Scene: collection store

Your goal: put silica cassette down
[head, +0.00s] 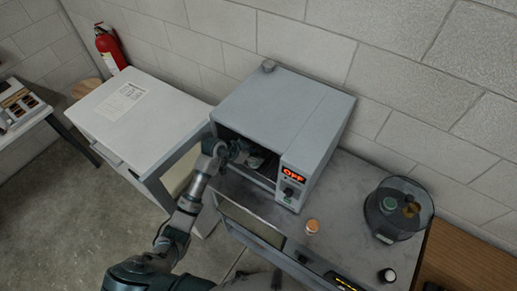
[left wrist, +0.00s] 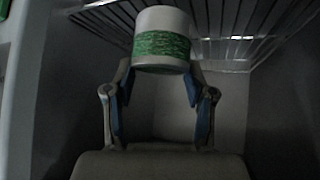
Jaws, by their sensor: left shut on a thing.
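The silica cassette (left wrist: 160,40) is a white cylinder with a green band. In the left wrist view it sits between the blue-padded fingers of my left gripper (left wrist: 160,78), which is shut on it. In the head view my left gripper (head: 240,152) reaches into the open front of a grey oven (head: 270,110). The cassette is hard to make out there in the shadow. A wire rack (left wrist: 240,22) shows just behind and around the cassette; I cannot tell whether they touch. My right gripper is not in view.
The oven display (head: 292,174) reads OFF. A white cabinet (head: 125,115) stands left of the oven. The oven's side walls are close to my gripper.

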